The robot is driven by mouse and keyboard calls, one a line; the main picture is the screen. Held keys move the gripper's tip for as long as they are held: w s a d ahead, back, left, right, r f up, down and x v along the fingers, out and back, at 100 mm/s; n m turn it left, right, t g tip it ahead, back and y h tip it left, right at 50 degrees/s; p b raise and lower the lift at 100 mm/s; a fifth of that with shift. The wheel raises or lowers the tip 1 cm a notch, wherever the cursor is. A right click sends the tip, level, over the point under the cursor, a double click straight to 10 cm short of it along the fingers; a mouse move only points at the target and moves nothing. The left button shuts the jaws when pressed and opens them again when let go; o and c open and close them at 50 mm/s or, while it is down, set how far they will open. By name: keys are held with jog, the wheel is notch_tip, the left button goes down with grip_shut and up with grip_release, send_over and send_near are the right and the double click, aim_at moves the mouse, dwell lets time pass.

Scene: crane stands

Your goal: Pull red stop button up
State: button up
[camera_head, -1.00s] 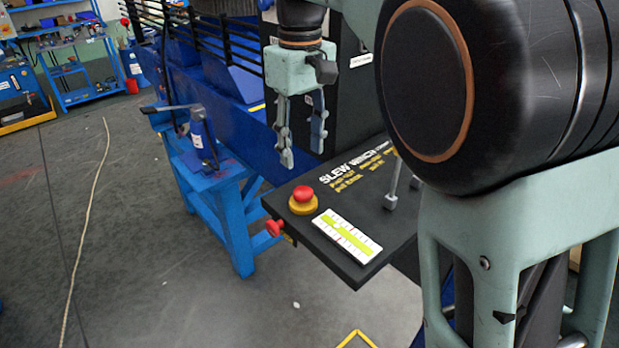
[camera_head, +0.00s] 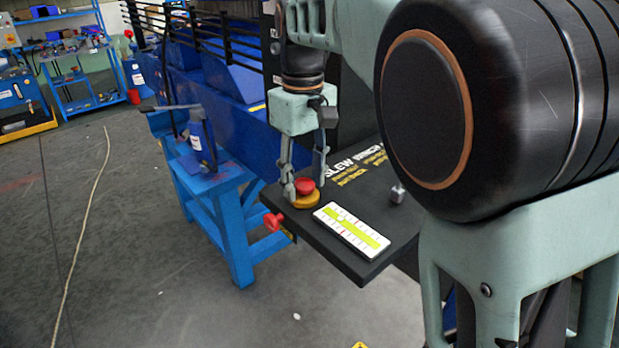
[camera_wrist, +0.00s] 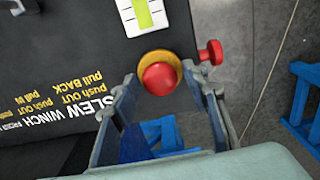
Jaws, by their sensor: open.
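The red stop button (camera_head: 304,186) sits on a yellow round base (camera_head: 306,200) at the left part of the black panel (camera_head: 370,268). In the wrist view the red button (camera_wrist: 160,78) shows as a round cap within the yellow ring (camera_wrist: 150,57), just beyond the fingertips. My gripper (camera_head: 305,190) points down over the button, with one finger at its left and the other behind its right side. It is open, with the fingers apart on either side of the button; I cannot tell whether they touch it.
A second red knob (camera_head: 273,224) sticks out from the panel's side edge and lies close to one fingertip in the wrist view (camera_wrist: 211,52). A white and green gauge strip (camera_head: 351,230) and a lever (camera_head: 397,194) are to the right. A blue stand (camera_head: 238,235) is at the left.

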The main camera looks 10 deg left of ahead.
jog(key=c, duration=0.9)
jog(key=shift+r, duration=0.1)
jog(key=shift+r+p, duration=0.55)
jog(key=shift+p, duration=0.1)
jog(key=o, duration=1)
jog(key=shift+r, duration=0.1)
